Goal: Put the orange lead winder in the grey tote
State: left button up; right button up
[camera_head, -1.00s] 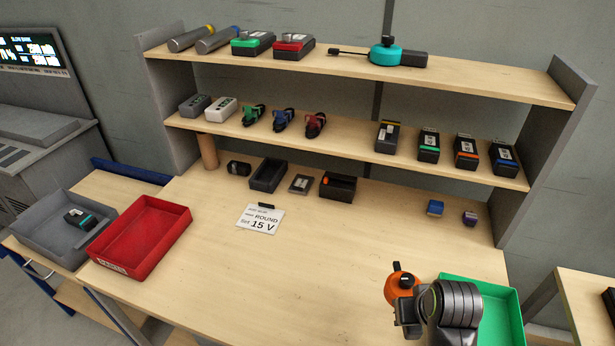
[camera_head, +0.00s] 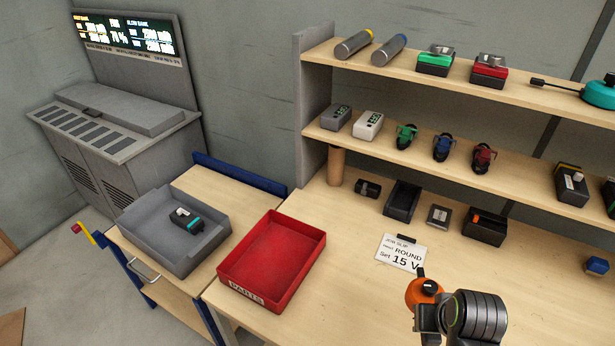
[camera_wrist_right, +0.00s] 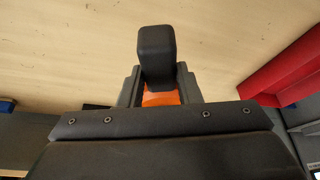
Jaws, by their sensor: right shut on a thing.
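The orange lead winder (camera_head: 424,292) is held in my right gripper (camera_head: 420,308), which is shut on it above the front of the bench. In the right wrist view the orange of the winder (camera_wrist_right: 161,98) shows between the fingers, mostly hidden behind a dark block and the gripper body. The grey tote (camera_head: 160,247) stands to the left on a lower side bench, and a dark charger with a teal band (camera_head: 187,222) lies in it. My left gripper is not in view.
A red parts tray (camera_head: 285,245) stands between the grey tote and my right gripper. A job slip (camera_head: 400,253) lies on the bench behind the winder. Shelves with chargers and leads (camera_head: 440,147) rise at the back. A grey cabinet (camera_head: 125,120) stands at the far left.

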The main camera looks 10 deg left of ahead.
aim_at(160, 240)
jog(key=i+j, duration=0.15)
jog(key=j, duration=0.25)
jog(key=i+j+u, duration=0.1)
jog(key=j, duration=0.3)
jog(key=i+j, duration=0.15)
jog(key=j, duration=0.25)
jog(key=i+j+u, duration=0.1)
jog(key=j, duration=0.3)
jog(key=i+j, duration=0.2)
jog(key=j, duration=0.2)
jog(key=i+j+u, duration=0.1)
jog(key=j, duration=0.3)
jog(key=i+j, duration=0.2)
jog(key=j, duration=0.15)
jog(key=i+j+u, duration=0.1)
jog(key=j, duration=0.3)
jog(key=i, duration=0.05)
